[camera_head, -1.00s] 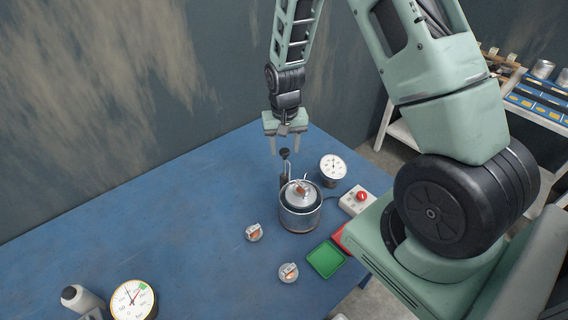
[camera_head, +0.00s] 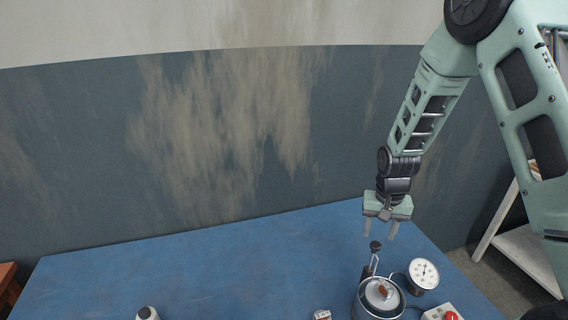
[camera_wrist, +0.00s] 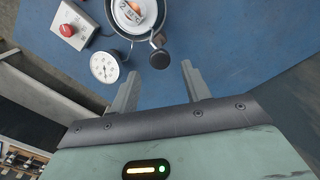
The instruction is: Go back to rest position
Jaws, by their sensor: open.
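My gripper (camera_head: 380,228) is open and empty. It hangs above the far right part of the blue table (camera_head: 200,265), over the back of a round metal pot-like device (camera_head: 378,300). In the wrist view the two fingers (camera_wrist: 160,88) are spread apart with nothing between them. A black-knobbed lever (camera_head: 375,246) stands just below the fingertips, apart from them; its knob also shows in the wrist view (camera_wrist: 158,58). A metal part with a copper-coloured piece (camera_wrist: 132,12) sits in the device.
A white dial gauge (camera_head: 424,273) stands right of the device. A control box with a red button (camera_head: 450,315) is at the lower right. A small metal part (camera_head: 322,315) and a bottle top (camera_head: 147,313) show at the bottom edge. The table's middle is clear; a wall (camera_head: 220,150) rises behind.

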